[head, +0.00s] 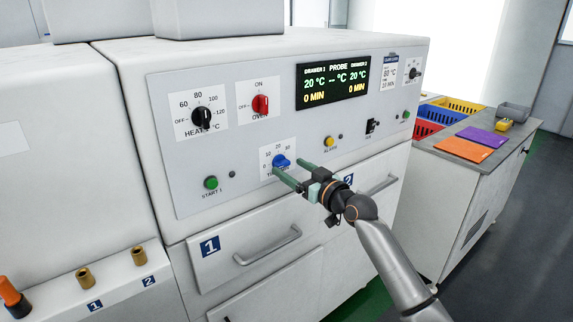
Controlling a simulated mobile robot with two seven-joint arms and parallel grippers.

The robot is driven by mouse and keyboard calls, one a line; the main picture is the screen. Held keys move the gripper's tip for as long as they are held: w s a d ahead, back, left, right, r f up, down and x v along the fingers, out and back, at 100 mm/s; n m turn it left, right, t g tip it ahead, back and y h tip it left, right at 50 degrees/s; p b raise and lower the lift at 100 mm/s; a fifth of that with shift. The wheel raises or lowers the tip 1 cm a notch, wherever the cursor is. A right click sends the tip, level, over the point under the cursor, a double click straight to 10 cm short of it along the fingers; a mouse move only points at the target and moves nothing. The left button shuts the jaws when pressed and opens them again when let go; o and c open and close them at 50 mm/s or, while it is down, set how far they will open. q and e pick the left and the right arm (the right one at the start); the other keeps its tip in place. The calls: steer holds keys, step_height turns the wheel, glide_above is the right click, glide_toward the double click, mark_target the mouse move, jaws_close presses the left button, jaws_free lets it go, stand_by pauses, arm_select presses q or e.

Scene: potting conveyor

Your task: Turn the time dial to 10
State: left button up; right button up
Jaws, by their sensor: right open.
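The time dial is a blue knob (281,160) on a white scale plate marked 0, 10, 20 and 30, low on the grey control panel (240,170). Part of its lettering is hidden behind my gripper. My right gripper (290,170) is open, with its two green fingers reaching to the dial, one at the lower left and one at the right. I cannot tell whether the fingers touch the knob, nor exactly where its pointer stands. My left gripper is not in view.
A black heater knob (202,117), a red oven knob (260,104), a green start button (211,183) and a yellow alarm button (328,141) surround the dial. The display (332,81) reads 0 MIN for both drawers. Drawer handles (268,246) stick out below.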

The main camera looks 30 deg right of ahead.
mark_target(282, 164)
steer(key=shift+w+a, duration=0.15)
steer(key=shift+w, duration=1.2)
jaws_close()
